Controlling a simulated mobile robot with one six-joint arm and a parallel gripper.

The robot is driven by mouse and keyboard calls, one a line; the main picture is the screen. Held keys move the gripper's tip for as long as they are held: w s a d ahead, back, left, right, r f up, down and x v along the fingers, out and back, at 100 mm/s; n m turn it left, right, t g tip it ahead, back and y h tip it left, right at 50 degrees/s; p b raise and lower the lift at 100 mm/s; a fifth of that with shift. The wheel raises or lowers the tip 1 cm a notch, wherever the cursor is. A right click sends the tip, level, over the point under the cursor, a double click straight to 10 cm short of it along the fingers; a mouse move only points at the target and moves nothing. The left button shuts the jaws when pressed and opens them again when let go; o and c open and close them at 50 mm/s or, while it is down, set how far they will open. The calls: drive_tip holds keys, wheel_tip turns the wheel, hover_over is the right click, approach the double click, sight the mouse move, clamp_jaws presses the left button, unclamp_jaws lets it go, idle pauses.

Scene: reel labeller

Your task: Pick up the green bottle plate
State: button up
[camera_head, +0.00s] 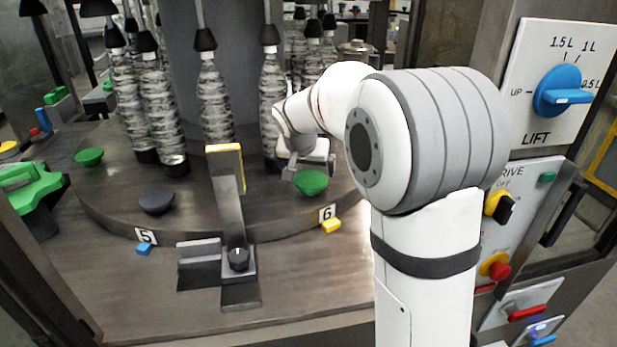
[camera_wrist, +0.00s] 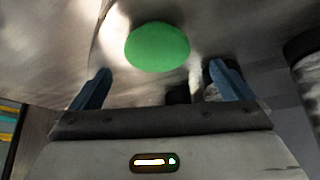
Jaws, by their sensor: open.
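A green bottle plate (camera_head: 311,182) sits near the front right edge of the round carousel, close to the tag 6. It also shows in the wrist view (camera_wrist: 157,47) as a green disc beyond the fingers. My gripper (camera_head: 289,172) is just to the left of this plate and a little above it in the head view. In the wrist view my gripper (camera_wrist: 158,84) is open and empty, with its two blue fingers spread and the plate ahead of the gap between them. A second green bottle plate (camera_head: 89,157) sits at the carousel's left side.
A dark plate (camera_head: 157,200) sits near tag 5 (camera_head: 146,237). Several clear bottles, such as one (camera_head: 215,105), hang or stand behind. An upright bracket with a yellow edge (camera_head: 228,190) stands left of my gripper. A control panel (camera_head: 545,85) is at right.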

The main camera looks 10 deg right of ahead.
drive_tip(key=p+x, duration=0.2)
drive_tip(key=x, duration=0.5)
drive_tip(key=shift+d, duration=0.2)
drive_tip(key=shift+s, duration=0.1)
drive_tip(key=shift+c, duration=0.2)
drive_tip(key=c, duration=1)
wheel_tip(320, 180, up, 10)
drive_tip(key=shift+b, duration=0.6)
wheel_tip(320, 180, up, 7)
drive_tip(key=p, duration=0.4)
hover_over(311, 179)
